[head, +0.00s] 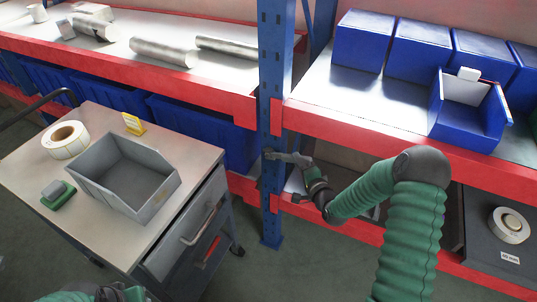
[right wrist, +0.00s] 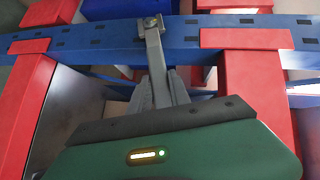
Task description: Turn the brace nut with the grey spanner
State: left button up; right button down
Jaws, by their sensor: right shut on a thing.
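The grey spanner (head: 287,157) is held by my right gripper (head: 305,166) and reaches left to the blue rack upright. In the right wrist view the spanner (right wrist: 155,55) runs up from between the two grey fingers of the gripper (right wrist: 164,88). Its far end lies at the brace nut (right wrist: 150,22) on the blue upright. The spanner head appears to be around the nut, but I cannot tell how fully it is seated. In the head view the spanner head covers the nut. My left gripper is not in view; only green arm parts show at the bottom left.
Red shelf beams (head: 400,152) meet the blue upright (head: 272,205) on both sides of the gripper. An open blue bin (head: 462,122) stands on the right shelf. A trolley (head: 90,215) with a grey tray (head: 123,172) and a label roll (head: 65,139) stands left.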

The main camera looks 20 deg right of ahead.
jog(key=shift+f, duration=0.15)
jog(key=shift+s+d+f+m+t, duration=0.1)
jog(key=shift+f+m+t, duration=0.3)
jog(key=shift+f, duration=0.1)
jog(key=shift+s+d+f+m+t, duration=0.1)
jog(key=shift+f+m+t, duration=0.2)
jog(key=shift+f+t, duration=0.15)
jog(key=shift+f, duration=0.1)
jog(key=shift+f+m+t, duration=0.55)
jog(key=shift+f+m, duration=0.15)
jog(key=shift+f, duration=0.25)
jog(key=shift+f, duration=0.15)
jog(key=shift+r, duration=0.25)
